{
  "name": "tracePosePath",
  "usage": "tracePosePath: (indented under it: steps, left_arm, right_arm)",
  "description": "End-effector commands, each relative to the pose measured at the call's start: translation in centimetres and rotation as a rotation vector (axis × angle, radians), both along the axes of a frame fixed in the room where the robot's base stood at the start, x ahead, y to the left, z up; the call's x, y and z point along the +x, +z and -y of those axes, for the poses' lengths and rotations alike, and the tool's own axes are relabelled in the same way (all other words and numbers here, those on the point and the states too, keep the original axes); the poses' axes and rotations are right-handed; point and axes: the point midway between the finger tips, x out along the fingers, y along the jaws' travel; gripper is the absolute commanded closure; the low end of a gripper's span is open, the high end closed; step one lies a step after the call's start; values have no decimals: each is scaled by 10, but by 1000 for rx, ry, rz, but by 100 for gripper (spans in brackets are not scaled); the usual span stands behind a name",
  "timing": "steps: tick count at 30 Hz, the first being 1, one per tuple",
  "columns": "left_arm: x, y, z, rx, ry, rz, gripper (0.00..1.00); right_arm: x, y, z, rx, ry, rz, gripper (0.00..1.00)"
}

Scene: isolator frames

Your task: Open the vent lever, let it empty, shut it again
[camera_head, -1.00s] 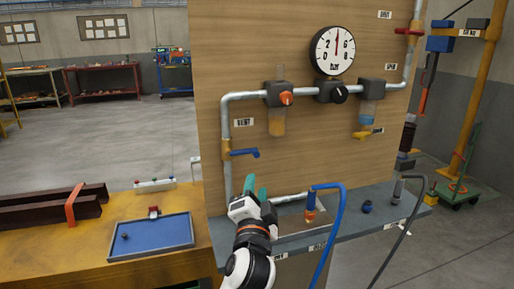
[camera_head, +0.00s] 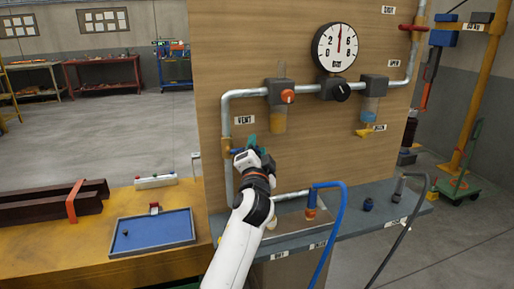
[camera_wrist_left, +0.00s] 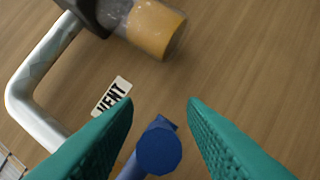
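The blue vent lever (camera_head: 234,151) sticks out from the pipe at the left of the wooden board, below the VENT label (camera_head: 243,120). My left gripper (camera_head: 250,143) is at the lever, its teal fingers pointing at the board. In the left wrist view the lever's round blue end (camera_wrist_left: 159,150) lies between the two open fingers (camera_wrist_left: 160,115), with a gap on each side. The VENT label (camera_wrist_left: 112,95) shows behind. The orange-filled bowl (camera_head: 279,121) hangs from the pipe above right. My right gripper is not in view.
A dial gauge (camera_head: 338,48) and a black knob (camera_head: 341,91) are on the board. Below, a grey shelf (camera_head: 345,217) holds a blue hose (camera_head: 342,220) and fittings. A blue tray (camera_head: 153,230) lies on the yellow bench at left.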

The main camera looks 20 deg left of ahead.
Motion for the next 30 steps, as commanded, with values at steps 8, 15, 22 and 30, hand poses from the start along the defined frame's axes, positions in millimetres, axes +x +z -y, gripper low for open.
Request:
tracePosePath:
  steps: [8,15,22,30]
  left_arm:
    - [2,1,-1,0,0,1,62]
    - [2,1,-1,0,0,1,95]
    - [2,1,-1,-1,-1,1,100]
    - [2,-1,0,20,-1,-15,100]
  right_arm:
    - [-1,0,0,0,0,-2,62]
    - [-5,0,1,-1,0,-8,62]
    - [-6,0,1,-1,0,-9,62]
    - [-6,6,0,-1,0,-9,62]
